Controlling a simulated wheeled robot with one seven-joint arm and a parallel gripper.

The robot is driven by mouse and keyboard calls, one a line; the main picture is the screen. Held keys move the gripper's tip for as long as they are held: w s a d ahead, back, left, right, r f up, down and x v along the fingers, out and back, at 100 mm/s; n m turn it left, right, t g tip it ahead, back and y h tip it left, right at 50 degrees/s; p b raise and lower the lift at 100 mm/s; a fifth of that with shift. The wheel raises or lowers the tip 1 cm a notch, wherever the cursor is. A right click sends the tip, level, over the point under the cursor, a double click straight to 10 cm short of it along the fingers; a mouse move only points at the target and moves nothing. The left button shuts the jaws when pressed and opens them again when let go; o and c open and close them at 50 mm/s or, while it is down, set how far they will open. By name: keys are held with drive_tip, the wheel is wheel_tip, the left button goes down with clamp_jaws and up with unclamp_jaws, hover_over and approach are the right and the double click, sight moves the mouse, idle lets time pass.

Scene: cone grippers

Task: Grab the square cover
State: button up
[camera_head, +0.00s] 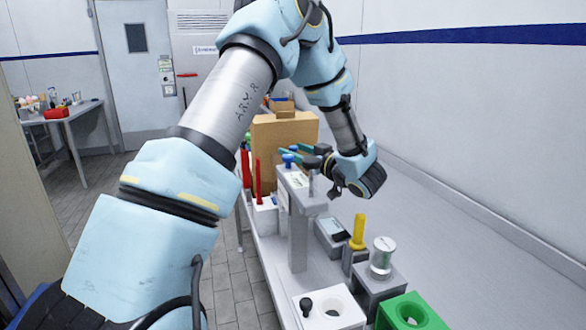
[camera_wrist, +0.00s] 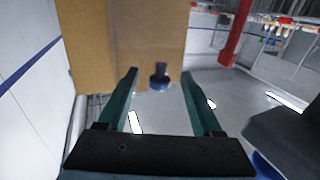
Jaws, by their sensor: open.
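My gripper (camera_head: 293,156) is open and empty beside the top of a tall grey stand (camera_head: 299,235), its dark green fingers pointing left. A small blue knob (camera_head: 288,160) stands at the stand's top, close to the fingertips. In the wrist view, a dark blue knob (camera_wrist: 159,79) shows beyond the gap between the two fingers (camera_wrist: 159,98), apart from both. I cannot tell for certain which piece is the square cover; any plate under the blue knob is not clear.
A cardboard box (camera_head: 275,140) stands just behind the stand and fills the wrist view's upper left (camera_wrist: 125,45). Red posts (camera_head: 258,182) stand left of it. A yellow post (camera_head: 359,230), a clear jar (camera_head: 382,256) and a green holder (camera_head: 410,312) are nearer. The bench's right side is clear.

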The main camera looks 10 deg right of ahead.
drive_tip(key=shift+w+a, duration=0.3)
drive_tip(key=shift+w, duration=0.25)
clamp_jaws()
idle(1.0)
